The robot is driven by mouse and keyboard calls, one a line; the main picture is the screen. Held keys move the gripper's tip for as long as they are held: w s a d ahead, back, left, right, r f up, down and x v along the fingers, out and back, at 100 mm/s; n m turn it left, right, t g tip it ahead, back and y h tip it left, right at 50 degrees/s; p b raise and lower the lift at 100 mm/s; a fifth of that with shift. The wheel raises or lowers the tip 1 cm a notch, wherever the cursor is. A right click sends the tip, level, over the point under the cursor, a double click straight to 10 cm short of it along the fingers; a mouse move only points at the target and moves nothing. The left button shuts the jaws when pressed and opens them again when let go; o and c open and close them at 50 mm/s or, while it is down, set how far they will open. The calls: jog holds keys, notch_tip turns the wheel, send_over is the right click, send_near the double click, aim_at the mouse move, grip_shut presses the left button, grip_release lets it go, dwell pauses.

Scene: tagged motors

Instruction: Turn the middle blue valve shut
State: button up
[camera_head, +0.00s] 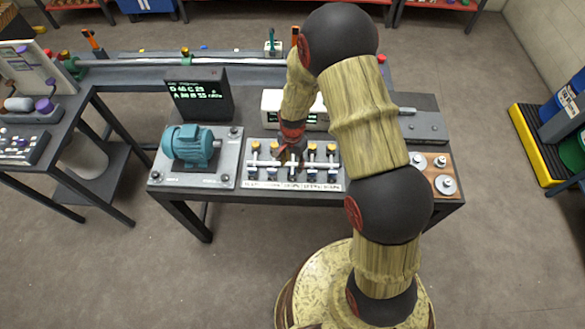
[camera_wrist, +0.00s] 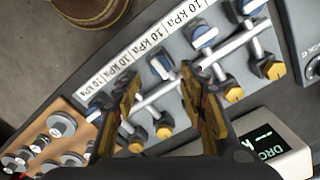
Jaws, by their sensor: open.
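The valve panel (camera_head: 240,180) on the middle table carries a row of several blue valves with white pipes and yellow knobs. The middle blue valve (camera_wrist: 160,67) shows in the wrist view beside the 10 kPa labels, with its handle in the gap between my fingers. My gripper (camera_head: 291,155) is over the middle of the row, and its fingers (camera_wrist: 161,80) are apart, one on each side of this valve. I cannot tell whether they touch it. Another blue valve (camera_wrist: 203,37) is just right of the right finger. The left finger partly hides the valves farther left.
A teal motor (camera_head: 192,145) on a grey plate is left of the panel. A black display (camera_head: 200,92) stands behind it. A white meter box (camera_wrist: 268,142) stands behind the valves. Metal weights (camera_head: 444,178) lie on a wooden board at the right.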

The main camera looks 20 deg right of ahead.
aim_at(293, 171)
jog(key=shift+f, duration=2.1)
grip_shut()
